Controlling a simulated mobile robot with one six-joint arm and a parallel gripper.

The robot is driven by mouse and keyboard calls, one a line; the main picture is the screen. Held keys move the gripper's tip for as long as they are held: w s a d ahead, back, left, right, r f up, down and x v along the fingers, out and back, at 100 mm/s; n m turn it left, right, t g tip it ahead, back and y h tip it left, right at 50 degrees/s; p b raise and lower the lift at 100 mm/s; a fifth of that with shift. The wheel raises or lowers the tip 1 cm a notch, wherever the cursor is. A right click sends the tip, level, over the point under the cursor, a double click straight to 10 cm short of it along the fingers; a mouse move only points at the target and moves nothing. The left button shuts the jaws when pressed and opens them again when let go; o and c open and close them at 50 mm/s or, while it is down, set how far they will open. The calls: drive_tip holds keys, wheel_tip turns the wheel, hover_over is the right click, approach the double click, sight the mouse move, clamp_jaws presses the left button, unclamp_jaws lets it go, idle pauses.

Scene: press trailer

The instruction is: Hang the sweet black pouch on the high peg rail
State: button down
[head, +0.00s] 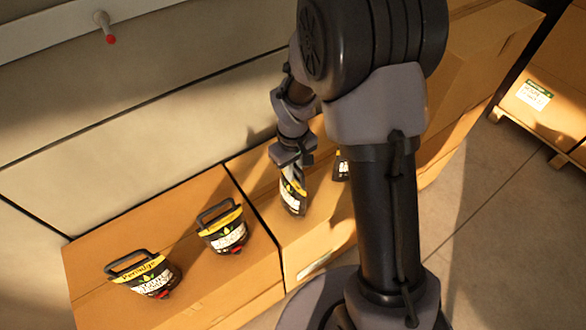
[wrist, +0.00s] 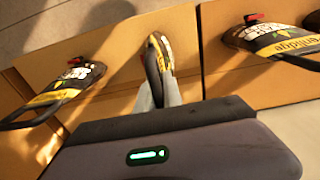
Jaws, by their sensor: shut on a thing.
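My gripper (head: 292,170) is shut on a black pouch (head: 293,196) with a yellow band and white lettering. In the wrist view this held pouch (wrist: 165,52) shows edge-on between my fingertips (wrist: 160,88), over the cardboard. I cannot tell whether its base touches the box. Its lettering is too small to read, so I cannot tell its flavour. At the top left of the head view is a pale wall rail (head: 170,5) with a red-tipped peg (head: 105,28), well apart from my gripper. No pouch shows on that peg.
Similar handled pouches stand on the cardboard boxes (head: 200,285): one at far left (head: 145,275), one nearer (head: 224,230), and one (head: 342,167) partly hidden behind my arm. A labelled carton (head: 550,105) sits on a pallet at right. Floor (head: 500,230) is clear there.

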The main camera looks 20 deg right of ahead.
drive_tip(key=c, duration=1.9)
unclamp_jaws()
drive_tip(key=shift+f, duration=0.15)
drive_tip(key=o, duration=0.4)
drive_tip(key=r+p, duration=0.1)
drive_tip(key=r, duration=0.3)
drive_tip(key=r+p, duration=0.2)
drive_tip(key=r, duration=0.2)
drive_tip(key=r+p, duration=0.1)
drive_tip(key=r, duration=0.4)
drive_tip(key=shift+s, duration=0.25)
drive_tip(key=s+a+r+m+t, duration=0.1)
drive_tip(key=s+r+m, duration=0.1)
drive_tip(key=s+r, duration=0.3)
drive_tip(key=s+a+r+m+t+y, duration=0.1)
drive_tip(key=s+r+m+t, duration=0.1)
drive_tip(key=s+r, duration=0.3)
drive_tip(key=s+a+r+m+t+y, duration=0.1)
drive_tip(key=s+a+r+m+t, duration=0.1)
drive_tip(key=s+r+m, duration=0.2)
drive_tip(key=shift+s+r, duration=0.35)
drive_tip(key=shift+s, duration=0.4)
drive_tip(key=shift+s+r, duration=0.3)
drive_tip(key=shift+s, duration=0.5)
drive_tip(key=shift+s+r, duration=0.35)
drive_tip(key=shift+s, duration=0.4)
